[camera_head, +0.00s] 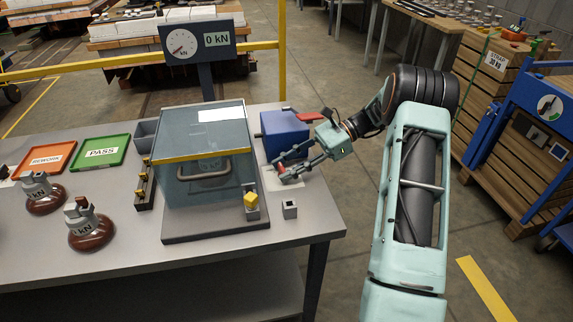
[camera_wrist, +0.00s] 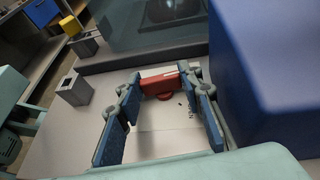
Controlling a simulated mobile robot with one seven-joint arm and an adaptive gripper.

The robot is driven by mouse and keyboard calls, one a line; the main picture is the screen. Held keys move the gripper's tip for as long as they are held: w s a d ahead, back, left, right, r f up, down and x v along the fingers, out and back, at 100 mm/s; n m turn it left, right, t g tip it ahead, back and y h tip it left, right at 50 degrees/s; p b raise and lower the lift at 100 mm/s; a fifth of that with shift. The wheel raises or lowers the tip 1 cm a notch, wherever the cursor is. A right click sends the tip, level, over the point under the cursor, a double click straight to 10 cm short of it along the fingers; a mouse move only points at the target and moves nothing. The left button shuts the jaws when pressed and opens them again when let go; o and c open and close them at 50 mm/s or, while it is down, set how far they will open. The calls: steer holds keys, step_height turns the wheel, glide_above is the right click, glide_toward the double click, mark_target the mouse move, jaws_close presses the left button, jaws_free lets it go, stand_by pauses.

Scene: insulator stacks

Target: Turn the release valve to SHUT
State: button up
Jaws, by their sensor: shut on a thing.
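In the head view a bit of the red handle (camera_head: 281,168) shows at the fingertips, beside the blue box. My gripper (camera_head: 282,164) reaches in from the right, low over the bench. Its two blue-padded fingers (camera_wrist: 164,90) are closed on the ends of the red handle. The handle lies crosswise in the wrist view; I cannot tell which marking it points to.
The blue box (camera_head: 284,133) with a red lever (camera_head: 309,116) stands right behind my gripper. A glass-walled test chamber (camera_head: 203,140) is to the left, a small grey block (camera_head: 290,209) in front. The gauge display (camera_head: 205,43) reads 0 kN. Brown insulators (camera_head: 91,233) stand at left.

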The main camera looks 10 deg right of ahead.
stand_by(0.3)
steer(key=o, duration=1.2)
steer(key=shift+c, duration=0.2)
steer(key=shift+m+t+b, duration=0.3)
steer(key=shift+b, duration=0.05)
